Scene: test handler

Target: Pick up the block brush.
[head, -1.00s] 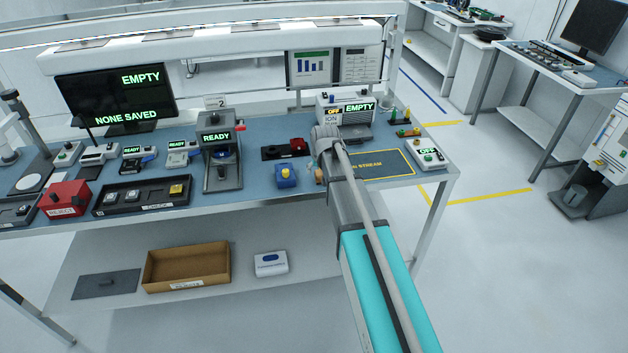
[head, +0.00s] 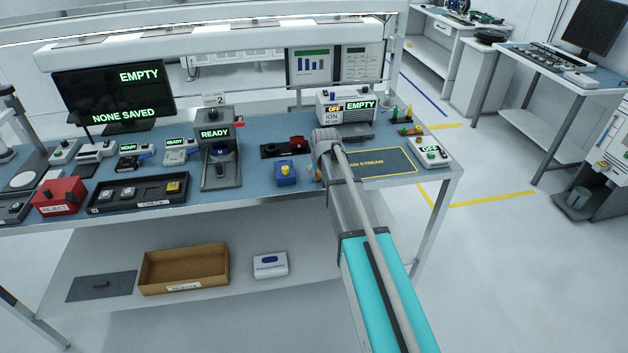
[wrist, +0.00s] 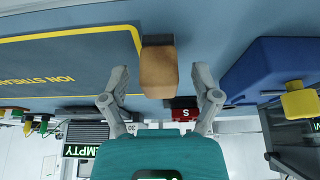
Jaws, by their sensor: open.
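The block brush, a tan block (wrist: 158,72) with a dark part behind it, shows in the middle of the wrist view. It is on the blue bench top beside the yellow-edged ION STREAM mat. My gripper (wrist: 161,82) is open, with one finger on each side of the brush in the picture. Gaps show between the brush and both fingers, and nothing is held. In the head view only a small tan bit of the brush (head: 319,175) shows left of my arm, which hides most of my gripper.
A blue box with a yellow knob (wrist: 262,78) stands close to the brush, right in the wrist view; it also shows in the head view (head: 286,178). A red item (wrist: 183,103) lies farther back. The ION STREAM mat (head: 385,163) looks clear. The ionizer box (head: 350,116) stands behind.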

